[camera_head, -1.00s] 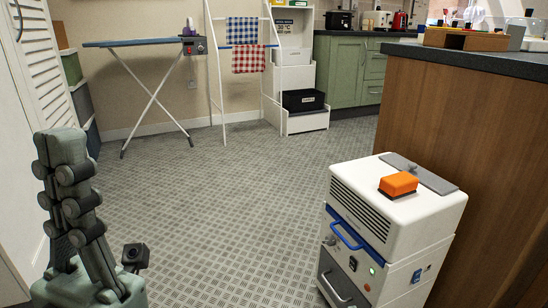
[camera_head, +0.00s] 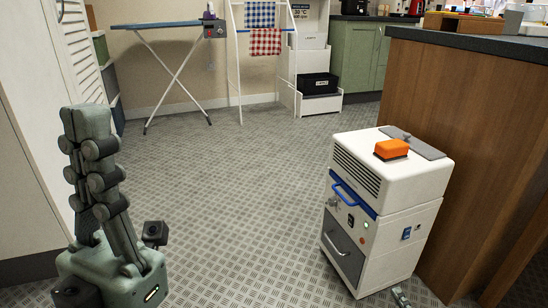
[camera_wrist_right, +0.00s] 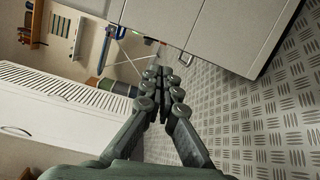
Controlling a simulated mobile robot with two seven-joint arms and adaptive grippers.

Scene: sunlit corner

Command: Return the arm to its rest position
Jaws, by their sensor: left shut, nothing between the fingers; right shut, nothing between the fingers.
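My left gripper (camera_head: 86,120) stands upright at the left of the head view, its dark-jointed green-grey fingers together and holding nothing. Its base is near the bottom edge, beside a small black camera of mine. My right gripper (camera_wrist_right: 158,72) fills the middle of the right wrist view, fingers together and empty, with floor and pale panels beyond it. In the head view only a small greenish piece shows at the bottom right edge, and I cannot tell whether it is part of my right arm.
A white wheeled-looking unit (camera_head: 372,215) with an orange block (camera_head: 391,149) on top stands right, beside a wooden counter (camera_head: 450,120). An ironing board (camera_head: 165,26), drying rack (camera_head: 238,60) and black bin (camera_head: 320,83) stand at the back. The middle floor (camera_head: 235,190) is clear.

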